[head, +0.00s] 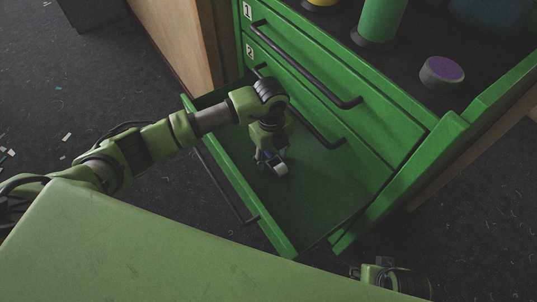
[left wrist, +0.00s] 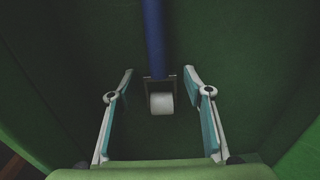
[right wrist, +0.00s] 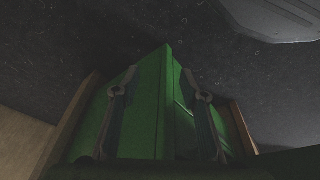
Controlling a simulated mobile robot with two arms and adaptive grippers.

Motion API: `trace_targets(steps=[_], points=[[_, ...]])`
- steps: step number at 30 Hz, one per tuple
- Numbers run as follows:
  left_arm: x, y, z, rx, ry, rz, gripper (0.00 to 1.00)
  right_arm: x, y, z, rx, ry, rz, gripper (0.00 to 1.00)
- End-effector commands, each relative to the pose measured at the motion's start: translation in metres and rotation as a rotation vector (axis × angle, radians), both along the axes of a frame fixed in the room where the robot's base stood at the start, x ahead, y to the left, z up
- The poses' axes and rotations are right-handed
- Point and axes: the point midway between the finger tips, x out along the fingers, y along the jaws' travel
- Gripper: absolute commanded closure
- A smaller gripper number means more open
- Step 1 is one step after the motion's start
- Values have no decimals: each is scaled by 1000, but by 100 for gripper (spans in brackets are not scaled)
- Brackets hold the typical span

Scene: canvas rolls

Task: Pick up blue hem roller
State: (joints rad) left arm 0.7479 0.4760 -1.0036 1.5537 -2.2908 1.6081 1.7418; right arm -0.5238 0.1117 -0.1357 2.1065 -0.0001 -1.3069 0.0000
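The blue hem roller, with a blue handle (left wrist: 154,38) and a white roller end (left wrist: 161,103) in a metal fork, is in the open green drawer (head: 318,205). In the head view its white end (head: 281,169) shows beside my left gripper (head: 268,160), which points down into the drawer. In the left wrist view my left gripper (left wrist: 158,73) is open, with one finger on each side of the roller; I cannot see either finger touching it. My right gripper (right wrist: 158,70) is open with nothing seen held, over a green edge.
The drawer hangs out of a green cabinet with numbered drawers and dark handles (head: 305,68). On the cabinet top stand a green roll (head: 381,20) and a short purple-topped roll (head: 441,73). Small scraps lie on the dark floor at the left.

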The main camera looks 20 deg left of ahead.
Motion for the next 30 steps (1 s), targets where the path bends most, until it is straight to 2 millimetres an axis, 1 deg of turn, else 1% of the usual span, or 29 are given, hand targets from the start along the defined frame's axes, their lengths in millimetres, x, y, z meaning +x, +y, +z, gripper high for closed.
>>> trace_targets(steps=[1, 2, 3, 4, 14, 19, 20, 21, 23, 24, 26, 29, 30], points=[[0, 0, 0, 0, 0, 0, 71, 0, 0, 0, 0, 0, 0, 60], [0, 0, 0, 0, 0, 0, 79, 0, 0, 0, 0, 0, 0, 60], [0, 0, 0, 0, 0, 0, 89, 0, 0, 0, 0, 0, 0, 60], [0, 0, 0, 0, 0, 0, 92, 0, 0, 0, 0, 0, 0, 60], [0, 0, 2, -1, -1, 0, 92, 0, 0, 0, 0, -1, 0, 60], [1, 0, 12, -2, -2, -1, 92, 1, 0, 0, 1, -3, 0, 60], [1, -1, 15, -2, -2, -1, 92, 0, 0, -4, 0, 0, 0, 60], [1, -1, 19, -2, -3, -2, 92, 0, 0, -12, 0, 8, 2, 60], [1, -1, 29, -1, -3, -2, 92, -1, 1, -20, 0, 13, 3, 60], [1, -1, 36, -2, -4, -2, 92, -2, 1, -25, -1, 17, 4, 60], [-8, 1, 44, -1, -2, -3, 92, -3, 1, -34, -1, 21, 4, 60], [-25, 4, 65, -1, -3, -4, 92, -7, 1, -52, -2, 32, 6, 60], [-32, 5, 75, -1, -5, -4, 92, -10, 0, -59, -2, 37, 6, 60]])
